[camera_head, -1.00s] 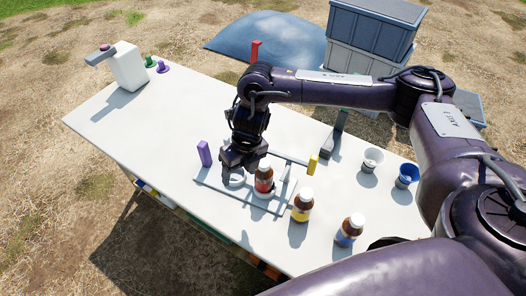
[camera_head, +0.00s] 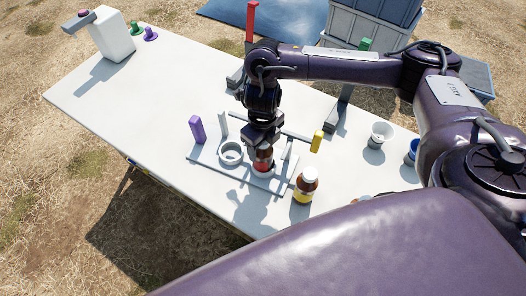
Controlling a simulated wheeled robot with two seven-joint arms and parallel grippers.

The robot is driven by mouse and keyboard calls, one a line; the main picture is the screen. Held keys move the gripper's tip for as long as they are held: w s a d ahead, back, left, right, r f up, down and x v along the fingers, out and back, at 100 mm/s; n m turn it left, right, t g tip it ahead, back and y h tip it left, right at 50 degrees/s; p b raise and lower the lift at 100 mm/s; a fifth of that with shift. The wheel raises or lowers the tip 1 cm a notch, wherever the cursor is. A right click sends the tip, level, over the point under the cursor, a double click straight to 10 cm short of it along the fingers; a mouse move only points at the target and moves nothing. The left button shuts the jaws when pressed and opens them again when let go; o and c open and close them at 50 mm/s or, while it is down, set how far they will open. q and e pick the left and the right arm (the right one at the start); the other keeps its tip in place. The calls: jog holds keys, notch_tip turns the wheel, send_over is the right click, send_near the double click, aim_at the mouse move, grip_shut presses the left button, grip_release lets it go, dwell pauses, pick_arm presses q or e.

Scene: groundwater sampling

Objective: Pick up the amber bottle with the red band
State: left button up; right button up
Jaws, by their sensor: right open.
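The amber bottle with the red band (camera_head: 263,162) stands upright at the grey rack (camera_head: 208,166) on the white table. My right gripper (camera_head: 264,146) points down at it from above, open, with its fingers at the bottle's top. The gripper hides the bottle's cap, and I cannot tell whether the fingers touch the glass. My left gripper is not in view.
An amber bottle with a yellow band (camera_head: 304,186) stands close by at right. An empty ring (camera_head: 231,152), a purple post (camera_head: 197,129) and a yellow post (camera_head: 316,141) are nearby. The table's left half is mostly clear.

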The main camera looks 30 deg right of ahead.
jog(key=shift+f, duration=0.25)
jog(key=c, duration=1.3)
jog(key=shift+c, duration=0.3)
jog(key=shift+w+r, duration=0.1)
jog(key=shift+r, duration=0.05)
